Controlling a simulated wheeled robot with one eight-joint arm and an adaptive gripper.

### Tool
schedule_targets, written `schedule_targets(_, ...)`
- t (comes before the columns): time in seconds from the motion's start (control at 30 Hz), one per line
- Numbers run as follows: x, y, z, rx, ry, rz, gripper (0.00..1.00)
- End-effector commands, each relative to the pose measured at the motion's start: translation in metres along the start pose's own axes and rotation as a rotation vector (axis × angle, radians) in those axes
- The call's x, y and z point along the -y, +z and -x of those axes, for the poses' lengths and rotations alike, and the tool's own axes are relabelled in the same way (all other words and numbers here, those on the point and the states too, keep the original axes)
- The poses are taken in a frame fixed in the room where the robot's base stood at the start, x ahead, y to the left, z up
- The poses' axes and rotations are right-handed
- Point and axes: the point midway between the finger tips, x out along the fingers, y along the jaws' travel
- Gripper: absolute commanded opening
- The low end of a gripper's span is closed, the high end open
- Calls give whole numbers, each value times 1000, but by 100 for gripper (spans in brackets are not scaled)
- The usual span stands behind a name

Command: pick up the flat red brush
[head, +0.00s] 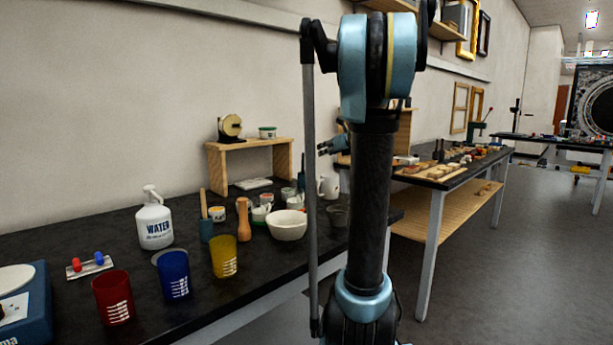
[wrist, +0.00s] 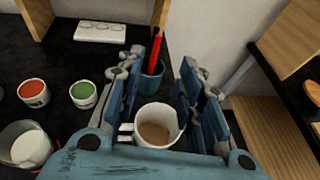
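The red brush (wrist: 155,48) stands upright in a small blue cup (wrist: 151,80), seen in the wrist view beyond a white mug. Its lower end is hidden in the cup, and its top lies close to my left finger in the picture. My gripper (wrist: 172,64) is open and empty, its two fingers spread on either side of the mug and cup. In the head view my gripper (head: 327,147) shows above the back of the dark bench, partly hidden by my arm. I cannot make out the brush in the head view.
The white mug (wrist: 158,128) holds brown liquid and sits nearest below my fingers. Small jars (wrist: 34,93) and a white bowl (head: 287,225) stand to the left. A wooden stand (head: 248,150) is behind. A second bench (head: 440,175) lies to the right.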

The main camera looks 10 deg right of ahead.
Motion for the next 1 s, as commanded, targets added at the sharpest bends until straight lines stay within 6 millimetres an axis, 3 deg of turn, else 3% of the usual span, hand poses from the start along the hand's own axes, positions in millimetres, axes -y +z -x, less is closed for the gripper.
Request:
schedule_targets(0.4,1,0,-65,-2,0,3,34)
schedule_targets(0.87,0,1,-94,-1,-1,3,34)
schedule_targets(1.0,-3,5,-112,-2,0,4,34)
